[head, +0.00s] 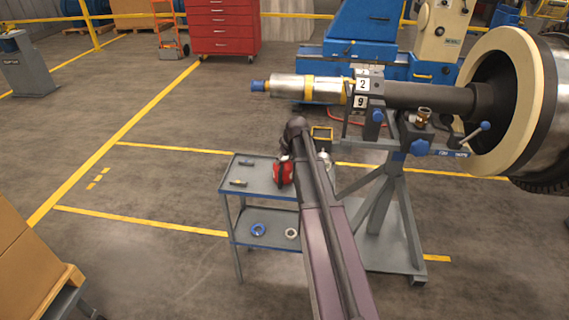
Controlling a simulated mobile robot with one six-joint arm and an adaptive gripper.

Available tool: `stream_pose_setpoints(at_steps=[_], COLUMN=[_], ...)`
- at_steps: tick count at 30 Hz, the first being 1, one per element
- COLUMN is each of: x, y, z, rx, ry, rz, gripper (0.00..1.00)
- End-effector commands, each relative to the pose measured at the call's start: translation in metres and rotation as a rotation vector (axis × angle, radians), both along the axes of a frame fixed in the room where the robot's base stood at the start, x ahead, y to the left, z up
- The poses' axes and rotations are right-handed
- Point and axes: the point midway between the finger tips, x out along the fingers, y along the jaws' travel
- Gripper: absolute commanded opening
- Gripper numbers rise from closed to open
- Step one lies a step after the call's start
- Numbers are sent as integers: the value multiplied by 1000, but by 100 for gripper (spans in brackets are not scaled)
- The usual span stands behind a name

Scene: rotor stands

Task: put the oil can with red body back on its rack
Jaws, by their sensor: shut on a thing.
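The oil can with red body (283,174) shows just left of my arm, over the upper shelf of the blue-grey cart. My gripper (285,158) is small and dark there, partly hidden by my arm, and is shut on the red can. I cannot tell whether the can touches the shelf. A silver can-like thing (324,158) shows just right of my arm, partly hidden. A yellow-rimmed dark frame (321,134) stands behind it at the cart's back; I cannot tell whether it is the rack.
The cart (262,188) carries small tools on its upper shelf and a blue ring (258,229) and a pale ring (291,233) below. A grey stand (389,200) holding a long rotor shaft (420,96) is close on the right. Floor left of the cart is clear.

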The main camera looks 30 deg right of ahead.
Motion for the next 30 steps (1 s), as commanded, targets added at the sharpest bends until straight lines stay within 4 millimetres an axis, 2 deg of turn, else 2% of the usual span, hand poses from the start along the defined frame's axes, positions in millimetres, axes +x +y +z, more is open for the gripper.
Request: stream_pose_setpoints(at_steps=[15,16,19,30], x=[0,0,0,0], y=[0,0,0,0], z=[-5,-5,-4,-4], rx=[0,0,0,0], ry=[0,0,0,0], rz=[0,0,0,0], gripper=[5,69,98,100])
